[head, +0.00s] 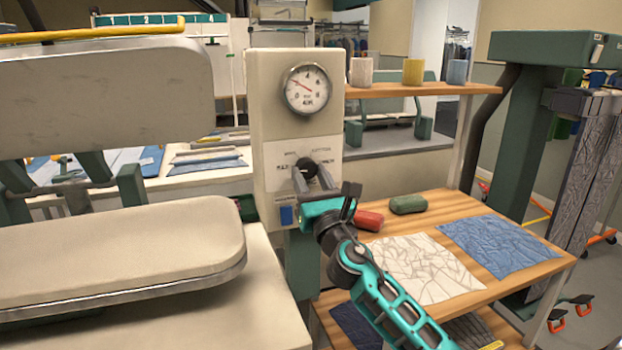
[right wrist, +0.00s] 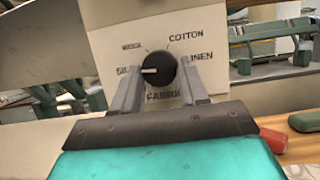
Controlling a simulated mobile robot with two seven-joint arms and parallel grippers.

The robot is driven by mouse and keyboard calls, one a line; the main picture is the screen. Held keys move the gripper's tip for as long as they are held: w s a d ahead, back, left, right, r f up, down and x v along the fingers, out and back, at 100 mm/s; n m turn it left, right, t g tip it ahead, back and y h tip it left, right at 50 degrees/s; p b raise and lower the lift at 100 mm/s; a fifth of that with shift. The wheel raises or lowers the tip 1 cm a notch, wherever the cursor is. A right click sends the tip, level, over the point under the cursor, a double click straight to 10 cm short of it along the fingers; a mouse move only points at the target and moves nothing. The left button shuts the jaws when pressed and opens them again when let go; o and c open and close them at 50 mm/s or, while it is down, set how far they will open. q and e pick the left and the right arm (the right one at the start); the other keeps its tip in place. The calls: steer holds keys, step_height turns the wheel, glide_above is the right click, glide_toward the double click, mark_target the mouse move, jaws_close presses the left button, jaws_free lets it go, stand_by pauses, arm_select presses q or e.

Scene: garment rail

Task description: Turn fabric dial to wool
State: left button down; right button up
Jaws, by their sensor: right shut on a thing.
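The fabric dial (head: 307,168) is a round black knob on the front of a cream control box (head: 268,100). In the right wrist view the dial (right wrist: 158,70) has a white pointer line aimed left, at the label that starts "SIL". A small blurred label, likely wool, is at upper left. Cotton is at upper right, linen at right, and "FABRIC" is below. My right gripper (head: 313,180) is at the panel, its two fingers on either side of the dial, shut on it. It also shows in the right wrist view (right wrist: 160,82). My left gripper is not in view.
A padded press (head: 120,250) stands at left. At right, a wooden table (head: 440,205) holds cloths and red and green blocks; a shelf with cups (head: 413,72) is above.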

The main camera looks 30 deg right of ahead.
steer(key=shift+m, duration=0.4)
steer(key=m+h, duration=0.1)
steer(key=m, duration=0.1)
steer(key=shift+a+m+g+h, duration=0.15)
steer(key=shift+m+g+h, duration=0.15)
steer(key=shift+m+h, duration=0.1)
steer(key=m+h, duration=0.1)
steer(key=m, duration=0.1)
steer(key=m+g, duration=0.1)
steer(key=m, duration=0.1)
steer(key=shift+w+a+r+h, duration=0.1)
steer(key=shift+r+h, duration=0.05)
steer(key=shift+h, duration=0.25)
steer(key=m+g+h, duration=0.1)
steer(key=m, duration=0.2)
steer(key=m+g+h+p, duration=0.1)
steer(key=m, duration=0.3)
steer(key=shift+a+r+g, duration=0.15)
steer(key=shift+g, duration=0.25)
steer(key=shift+p, duration=0.3)
steer(key=o, duration=1.1)
steer(key=shift+c, duration=0.2)
